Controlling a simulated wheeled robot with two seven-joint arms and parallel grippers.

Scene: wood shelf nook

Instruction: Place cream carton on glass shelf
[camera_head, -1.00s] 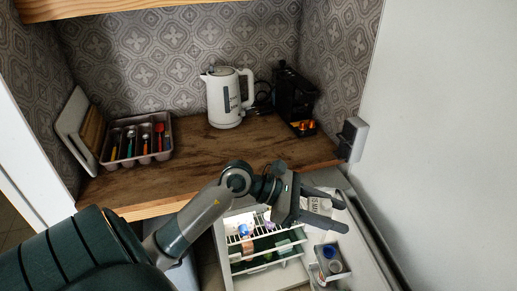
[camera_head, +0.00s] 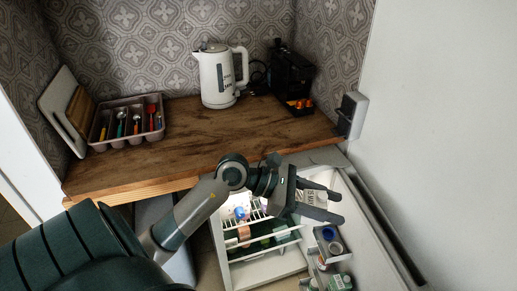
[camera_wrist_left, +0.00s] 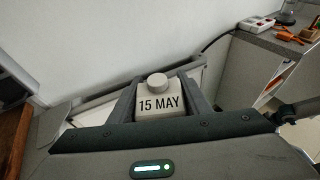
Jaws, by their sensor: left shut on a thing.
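The cream carton (camera_wrist_left: 158,103) is a small pale carton with a round cap and the print "15 MAY". It sits between the two fingers of my left gripper (camera_head: 337,206), which is shut on it in front of the open fridge. In the head view the carton (camera_head: 313,197) is partly covered by the fingers. The fridge's inside shows lit below the counter, with shelves (camera_head: 262,240) holding several items to the left of and below the gripper. I cannot tell for sure which shelf is glass. My right gripper is not in view.
The open fridge door, at the right, has bins with a blue-capped item (camera_head: 329,234) and other items. The wooden counter (camera_head: 160,160) above holds a white kettle (camera_head: 218,75), a black coffee machine (camera_head: 290,75) and a cutlery tray (camera_head: 126,122). A white wall closes the right side.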

